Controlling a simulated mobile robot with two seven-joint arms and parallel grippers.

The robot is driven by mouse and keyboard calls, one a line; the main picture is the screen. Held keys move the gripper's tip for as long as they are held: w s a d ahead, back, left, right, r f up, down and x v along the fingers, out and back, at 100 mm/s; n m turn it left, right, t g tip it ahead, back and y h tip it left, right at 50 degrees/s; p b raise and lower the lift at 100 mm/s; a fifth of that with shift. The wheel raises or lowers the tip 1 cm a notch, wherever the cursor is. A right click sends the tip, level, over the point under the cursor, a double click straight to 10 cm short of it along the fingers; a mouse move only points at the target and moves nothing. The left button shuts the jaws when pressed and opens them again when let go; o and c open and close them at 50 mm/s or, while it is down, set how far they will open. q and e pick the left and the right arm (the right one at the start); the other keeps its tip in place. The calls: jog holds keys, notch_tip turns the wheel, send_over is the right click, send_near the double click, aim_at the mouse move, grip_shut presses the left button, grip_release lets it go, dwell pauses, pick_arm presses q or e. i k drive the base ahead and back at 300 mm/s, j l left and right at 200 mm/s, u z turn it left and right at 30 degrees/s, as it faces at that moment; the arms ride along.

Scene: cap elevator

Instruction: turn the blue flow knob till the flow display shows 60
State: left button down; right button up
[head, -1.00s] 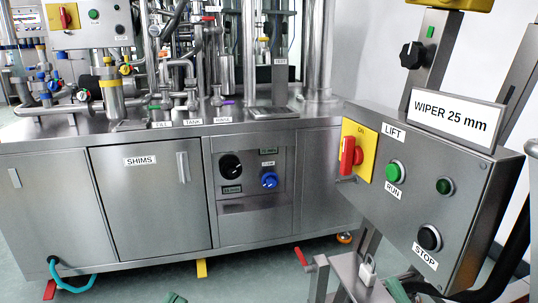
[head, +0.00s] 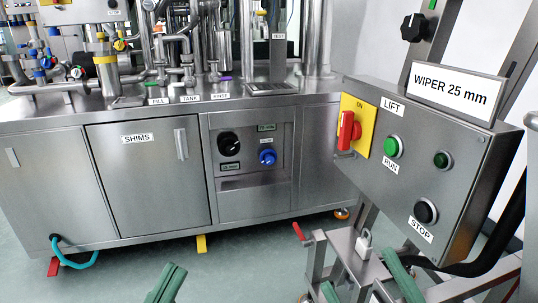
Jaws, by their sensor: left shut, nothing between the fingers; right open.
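The blue flow knob (head: 267,157) sits on the recessed panel in the front of the steel cabinet. A small green display (head: 267,127) is above it; its digits are too small to read surely. My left gripper (head: 174,268), with green fingers, is at the bottom edge, shut and empty, below and left of the knob and well apart from it. My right gripper (head: 357,270) is at the bottom right, its green fingers spread apart and empty, in front of the control stand's lower frame. It is also away from the knob.
A black knob (head: 229,143) with another green display (head: 230,166) is left of the blue knob. The lift control box (head: 430,165) on its stand fills the right side. Open floor (head: 225,270) lies before the cabinet. A red lever (head: 298,230) sticks out low.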

aim_at(268, 156)
jog(key=i+j+u, duration=0.1)
jog(key=i+j, duration=0.15)
jog(key=i, duration=0.25)
jog(key=i+j+u, duration=0.1)
jog(key=i, duration=0.45)
jog(key=i+j, duration=0.25)
jog(key=i, duration=0.3)
jog(key=i+j+u, duration=0.15)
jog(key=i, duration=0.4)
